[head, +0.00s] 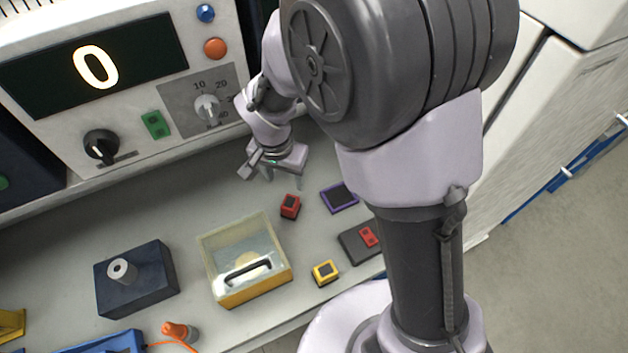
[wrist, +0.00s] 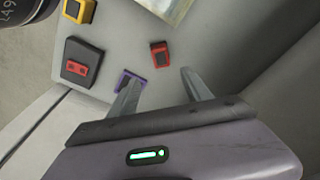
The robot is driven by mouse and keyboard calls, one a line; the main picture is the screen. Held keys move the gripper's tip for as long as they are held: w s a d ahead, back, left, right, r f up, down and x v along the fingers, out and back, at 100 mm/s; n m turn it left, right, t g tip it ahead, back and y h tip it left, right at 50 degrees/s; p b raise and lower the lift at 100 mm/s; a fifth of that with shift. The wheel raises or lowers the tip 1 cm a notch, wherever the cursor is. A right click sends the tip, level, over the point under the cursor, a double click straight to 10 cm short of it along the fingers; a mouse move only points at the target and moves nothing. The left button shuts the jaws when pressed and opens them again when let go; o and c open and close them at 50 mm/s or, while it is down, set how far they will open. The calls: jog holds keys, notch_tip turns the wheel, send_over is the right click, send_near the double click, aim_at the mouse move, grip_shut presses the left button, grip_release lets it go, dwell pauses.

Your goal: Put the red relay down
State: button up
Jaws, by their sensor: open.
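A small red relay (head: 290,206) with a dark top sits on the grey bench, to the right of the clear-lidded box. It also shows in the wrist view (wrist: 160,55), just beyond my fingertips. My gripper (head: 271,178) is open and empty above the bench, behind the relay in the head view. In the wrist view my gripper's fingers (wrist: 162,80) are spread, with nothing between them and a gap to the relay. A second red piece (head: 369,237) sits on a dark block (head: 350,247) farther right, partly hidden by my arm in the head view.
A purple-rimmed pad (head: 338,197) lies right of the relay. A yellow block (head: 325,272) and the clear-lidded box (head: 281,279) stand nearer the front edge. A dark block with a grey peg (head: 150,288) is at left. The control panel (head: 140,167) rises behind the bench.

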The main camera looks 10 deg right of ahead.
jog(key=s+d+r+t+y, duration=0.1)
jog(key=s+d+r, duration=0.3)
jog(key=r, duration=0.3)
jog(key=s+d+r+t+y, duration=0.1)
jog(key=s+d+r, duration=0.25)
jog(key=r, duration=0.45)
jog(key=s+d+r+n+t, duration=0.1)
jog(key=s+r, duration=0.3)
jog(key=s, duration=0.5)
jog(key=shift+s+r+t+y, duration=0.3)
jog(key=shift+t, duration=0.5)
jog(key=shift+d+f, duration=0.1)
